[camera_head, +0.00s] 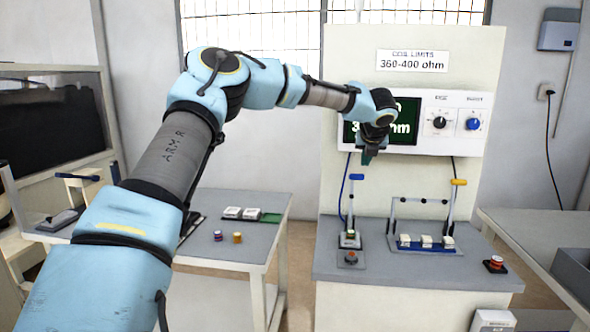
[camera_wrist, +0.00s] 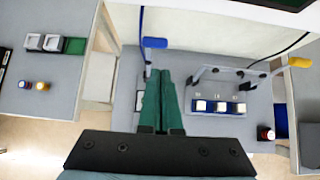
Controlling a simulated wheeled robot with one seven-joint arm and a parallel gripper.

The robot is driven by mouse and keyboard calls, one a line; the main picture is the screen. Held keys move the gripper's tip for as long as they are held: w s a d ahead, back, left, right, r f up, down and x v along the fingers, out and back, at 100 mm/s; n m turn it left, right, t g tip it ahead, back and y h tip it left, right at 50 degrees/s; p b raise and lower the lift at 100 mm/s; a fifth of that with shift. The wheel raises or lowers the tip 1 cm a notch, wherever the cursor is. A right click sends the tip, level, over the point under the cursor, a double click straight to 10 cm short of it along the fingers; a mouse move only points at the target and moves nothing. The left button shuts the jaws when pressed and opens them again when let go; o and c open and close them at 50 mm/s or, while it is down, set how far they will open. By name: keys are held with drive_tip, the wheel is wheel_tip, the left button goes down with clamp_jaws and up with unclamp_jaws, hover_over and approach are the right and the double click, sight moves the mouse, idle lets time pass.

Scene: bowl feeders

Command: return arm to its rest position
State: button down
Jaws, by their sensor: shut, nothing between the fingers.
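My blue and grey arm reaches from the lower left of the head view toward the test bench. My gripper (camera_head: 367,158) hangs in front of the meter panel, above the bench top and the blue-handled lever. In the wrist view its green fingers (camera_wrist: 162,92) are together, with nothing between them. They point down over the bench near the blue-handled lever (camera_wrist: 155,43). The meter's screen (camera_head: 403,122) is partly hidden behind my wrist in the head view.
The test bench (camera_head: 420,268) carries the blue-handled lever (camera_head: 357,178), a yellow-handled clamp (camera_head: 458,183) over several white blocks, and a red button (camera_head: 495,262). A left table (camera_head: 250,228) holds white parts and two small spools (camera_head: 237,237). A grey table (camera_head: 540,240) stands at right.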

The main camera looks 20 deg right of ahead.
drive_tip(key=s+a+f+m+g+h, duration=0.1)
drive_tip(key=s+a+f+m, duration=0.15)
drive_tip(key=a+m, duration=1.1)
drive_tip(key=s+a+f+m, duration=0.2)
drive_tip(key=a+f+m, duration=0.2)
drive_tip(key=a+m, duration=0.95)
drive_tip(key=s+a+f+m+g+y, duration=0.2)
drive_tip(key=s+a, duration=0.6)
drive_tip(key=a, duration=0.4)
drive_tip(key=s+a+f+m+g+y, duration=0.2)
drive_tip(key=s+a+m+g, duration=0.1)
drive_tip(key=s+a, duration=0.6)
drive_tip(key=a, duration=0.3)
drive_tip(key=shift+f, duration=0.3)
